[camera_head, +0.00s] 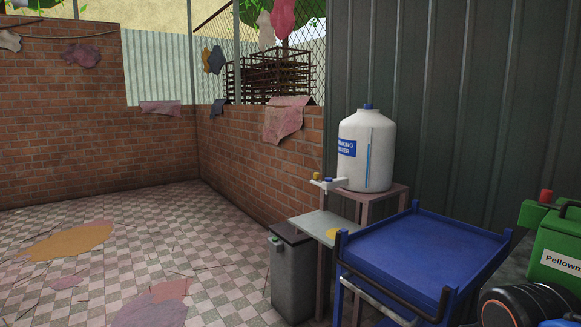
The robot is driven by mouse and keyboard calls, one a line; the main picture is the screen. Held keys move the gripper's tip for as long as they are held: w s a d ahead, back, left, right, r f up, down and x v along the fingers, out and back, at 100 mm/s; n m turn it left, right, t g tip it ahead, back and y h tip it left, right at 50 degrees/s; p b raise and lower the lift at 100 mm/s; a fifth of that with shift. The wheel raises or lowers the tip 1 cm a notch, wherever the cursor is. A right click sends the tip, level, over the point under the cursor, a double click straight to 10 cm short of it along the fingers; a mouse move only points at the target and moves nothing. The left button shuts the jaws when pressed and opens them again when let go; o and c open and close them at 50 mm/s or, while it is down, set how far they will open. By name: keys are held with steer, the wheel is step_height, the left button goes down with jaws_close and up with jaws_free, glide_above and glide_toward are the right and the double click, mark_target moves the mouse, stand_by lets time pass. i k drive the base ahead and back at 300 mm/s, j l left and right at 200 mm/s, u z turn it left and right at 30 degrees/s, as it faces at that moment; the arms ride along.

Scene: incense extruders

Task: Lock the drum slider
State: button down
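I cannot make out a drum slider in this view. A green machine (556,250) with a white label reading "Pellown..." is cut off by the right edge. A red knob (546,196) stands at its top left, with a dark bar beside it. A dark ribbed cylinder (525,306) with orange marks lies in front of it at the bottom right, partly out of frame. I cannot tell whether it is the drum. My gripper is not in view.
A blue cart (420,250) with a black handle stands left of the green machine. A white water drum (367,150) with a tap sits on a stand behind it. A grey bin (293,275) stands left of the cart. The tiled floor at left is open, with flat cloths.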

mark_target(316, 174)
steer(key=i+j+u, duration=0.1)
steer(key=i+j, duration=1.85)
